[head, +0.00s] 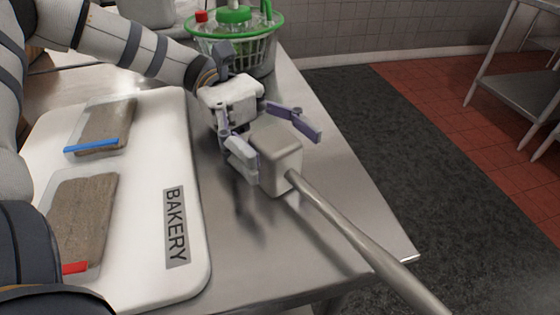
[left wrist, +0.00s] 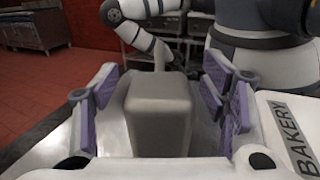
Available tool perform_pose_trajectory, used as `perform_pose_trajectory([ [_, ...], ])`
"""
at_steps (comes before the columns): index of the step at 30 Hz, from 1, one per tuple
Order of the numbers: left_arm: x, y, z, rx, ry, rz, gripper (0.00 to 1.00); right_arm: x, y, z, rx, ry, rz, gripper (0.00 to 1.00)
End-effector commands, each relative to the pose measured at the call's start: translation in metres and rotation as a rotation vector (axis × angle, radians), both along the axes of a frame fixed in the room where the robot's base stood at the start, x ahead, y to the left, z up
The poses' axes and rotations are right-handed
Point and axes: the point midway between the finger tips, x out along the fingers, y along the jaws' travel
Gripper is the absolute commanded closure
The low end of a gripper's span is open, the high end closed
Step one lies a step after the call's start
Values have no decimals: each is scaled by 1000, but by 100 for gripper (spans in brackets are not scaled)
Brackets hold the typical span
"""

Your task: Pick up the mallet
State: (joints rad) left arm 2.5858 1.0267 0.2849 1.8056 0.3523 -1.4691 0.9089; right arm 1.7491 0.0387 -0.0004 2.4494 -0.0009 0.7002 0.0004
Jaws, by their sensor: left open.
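The mallet has a grey metallic block head (head: 277,158) and a long round handle (head: 345,228). It is at the steel table's right side in the head view, and the handle reaches past the table edge toward the lower right. My left gripper (head: 275,143) is open at the mallet head, with fingers on either side of it. In the left wrist view the head (left wrist: 158,115) stands between the open purple-padded fingers of my left gripper (left wrist: 165,97), with visible gaps on both sides. My right gripper is not seen.
A white board (head: 140,200) marked BAKERY lies left of the mallet, with two wrapped brown slabs (head: 85,215) on it. A green-rimmed basket (head: 235,45) with bottles stands behind the gripper. The table (head: 240,270) is bare between board and mallet. Floor lies to the right.

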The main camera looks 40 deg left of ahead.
Motion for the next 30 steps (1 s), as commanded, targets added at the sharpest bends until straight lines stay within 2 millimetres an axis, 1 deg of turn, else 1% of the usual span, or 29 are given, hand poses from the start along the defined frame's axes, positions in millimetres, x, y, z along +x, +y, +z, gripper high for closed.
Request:
perform_pose_trajectory([
  [1,-3,-6,0,-1,1,-1,33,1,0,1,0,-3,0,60],
  [3,-4,-10,-1,1,2,1,33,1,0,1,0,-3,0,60],
  [8,-3,-11,-2,0,3,2,33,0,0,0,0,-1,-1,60],
  [9,-3,-11,-2,0,3,2,36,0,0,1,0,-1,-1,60],
  [14,-3,-11,-2,0,3,2,72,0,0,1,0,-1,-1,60],
  [15,-3,-11,-2,0,3,2,81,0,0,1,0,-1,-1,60],
  [18,-3,-11,-1,-1,3,2,100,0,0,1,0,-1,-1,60],
  [26,-3,-11,2,-1,-1,2,100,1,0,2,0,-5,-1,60],
  [29,-3,-10,13,-1,-4,2,100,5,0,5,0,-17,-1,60],
  [30,-4,-10,21,-1,-6,1,100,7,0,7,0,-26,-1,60],
])
